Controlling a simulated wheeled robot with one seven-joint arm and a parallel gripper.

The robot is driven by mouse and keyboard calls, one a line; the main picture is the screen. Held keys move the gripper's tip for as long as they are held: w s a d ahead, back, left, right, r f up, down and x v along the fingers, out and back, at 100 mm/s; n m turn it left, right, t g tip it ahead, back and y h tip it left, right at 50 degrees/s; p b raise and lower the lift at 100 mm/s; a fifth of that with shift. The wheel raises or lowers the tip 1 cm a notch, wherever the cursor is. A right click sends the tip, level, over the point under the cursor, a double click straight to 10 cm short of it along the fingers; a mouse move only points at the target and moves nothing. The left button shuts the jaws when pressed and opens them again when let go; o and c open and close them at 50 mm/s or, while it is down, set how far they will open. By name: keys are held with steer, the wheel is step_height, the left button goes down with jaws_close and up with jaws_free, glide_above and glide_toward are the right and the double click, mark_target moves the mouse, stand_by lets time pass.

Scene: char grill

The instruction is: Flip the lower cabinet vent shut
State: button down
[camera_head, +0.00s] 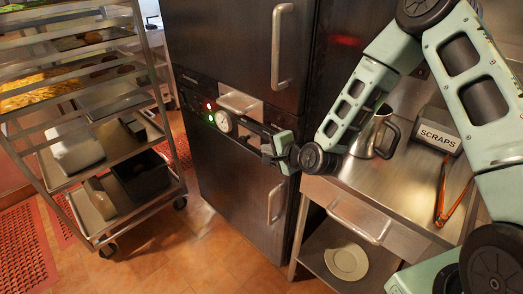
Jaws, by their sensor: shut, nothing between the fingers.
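A tall dark metal cabinet (230,170) stands in the middle of the head view, with an upper and a lower door. Between the doors is a strip with a red and a green light, a round white-faced dial (224,121) and a pale metal plate (240,103). This plate may be the lower vent, but I cannot tell its position clearly. My gripper (246,127) is shut and empty, close in front of this strip, just right of the dial. It hides part of the strip, and I cannot tell whether it touches anything.
A wheeled rack (110,232) with trays and pans stands at the left. At the right is a steel table (399,182) with a metal pitcher (368,137), a "SCRAPS" container (437,130) and tongs (455,205). Plates (346,261) lie on its lower shelf. The tiled floor before the cabinet is clear.

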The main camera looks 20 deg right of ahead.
steer(key=shift+b+v, duration=0.3)
steer(key=shift+v, duration=1.8)
steer(key=s+a+r+n+g, duration=0.4)
steer(key=s+a+n+g, duration=0.3)
steer(key=s+a+n, duration=0.35)
steer(key=s+d+r+n+g+h, duration=0.1)
steer(key=s+r+n, duration=0.1)
steer(key=s, duration=0.5)
steer(key=s+d+r+n+g+h, duration=0.1)
steer(key=s+d+r+n+g, duration=0.1)
steer(key=s+n, duration=0.3)
steer(key=s+d+r+n+g+h, duration=0.1)
steer(key=s+r+n+g+h, duration=0.1)
steer(key=s, duration=0.7)
steer(key=shift+s+r+n, duration=0.4)
steer(key=shift+r+n, duration=0.45)
steer(key=shift+r, duration=0.15)
steer(key=shift+d, duration=0.15)
